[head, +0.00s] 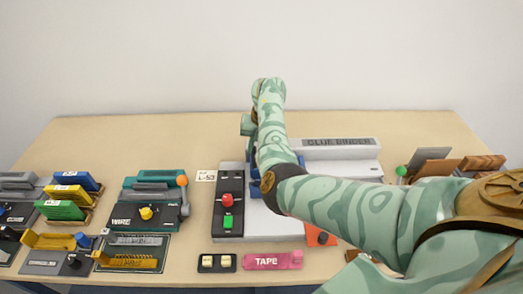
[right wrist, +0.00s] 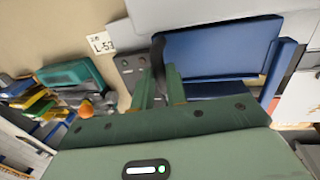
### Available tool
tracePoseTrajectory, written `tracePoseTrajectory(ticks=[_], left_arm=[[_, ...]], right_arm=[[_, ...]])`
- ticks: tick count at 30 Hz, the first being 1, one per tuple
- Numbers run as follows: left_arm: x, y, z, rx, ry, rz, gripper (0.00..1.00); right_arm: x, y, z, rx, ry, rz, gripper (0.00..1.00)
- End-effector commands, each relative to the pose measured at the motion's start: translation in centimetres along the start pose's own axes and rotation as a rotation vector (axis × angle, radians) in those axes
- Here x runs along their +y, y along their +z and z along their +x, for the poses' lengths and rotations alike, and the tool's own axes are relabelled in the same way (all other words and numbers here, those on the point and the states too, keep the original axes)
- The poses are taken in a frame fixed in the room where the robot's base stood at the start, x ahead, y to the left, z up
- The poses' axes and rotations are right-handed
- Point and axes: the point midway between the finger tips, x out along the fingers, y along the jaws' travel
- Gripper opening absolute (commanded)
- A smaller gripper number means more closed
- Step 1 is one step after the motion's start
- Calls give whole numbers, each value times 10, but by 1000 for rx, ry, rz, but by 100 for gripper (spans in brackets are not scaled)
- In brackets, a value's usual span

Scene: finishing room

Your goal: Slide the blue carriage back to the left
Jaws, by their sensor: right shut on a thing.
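The glue binder (head: 338,142) is a pale grey machine behind and right of my right arm. Its blue carriage (right wrist: 215,55) fills the upper right of the right wrist view, with a dark upright handle at its left end. In the head view only small blue parts of the carriage (head: 254,189) show around my forearm. My right gripper (right wrist: 159,82) has its two green fingers shut on the dark handle at the carriage's left end. In the head view my forearm hides the fingertips and most of the carriage. My left gripper is in neither view.
A dark panel with a red knob and a green button (head: 228,222) stands left of the binder bed. A wire stitcher with an orange-knobbed lever (head: 182,181) is further left. A pink tape block (head: 272,260) lies in front. The back of the table is clear.

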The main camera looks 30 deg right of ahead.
Motion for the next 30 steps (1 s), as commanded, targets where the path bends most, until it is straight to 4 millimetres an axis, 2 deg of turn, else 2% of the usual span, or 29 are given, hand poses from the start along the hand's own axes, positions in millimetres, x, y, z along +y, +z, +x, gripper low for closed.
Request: tracePoseTrajectory(ticks=[6, 18, 19, 21, 30], left_arm=[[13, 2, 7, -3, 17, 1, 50], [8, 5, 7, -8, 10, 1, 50], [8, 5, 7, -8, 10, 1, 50], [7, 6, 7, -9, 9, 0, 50], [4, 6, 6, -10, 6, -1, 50]], right_arm=[[14, 0, 4, -2, -1, -1, 0], [19, 0, 3, -1, 4, -1, 0], [19, 0, 3, -1, 4, -1, 17], [19, 0, 3, -1, 3, -1, 36], [17, 0, 2, -2, 0, 0, 36]])
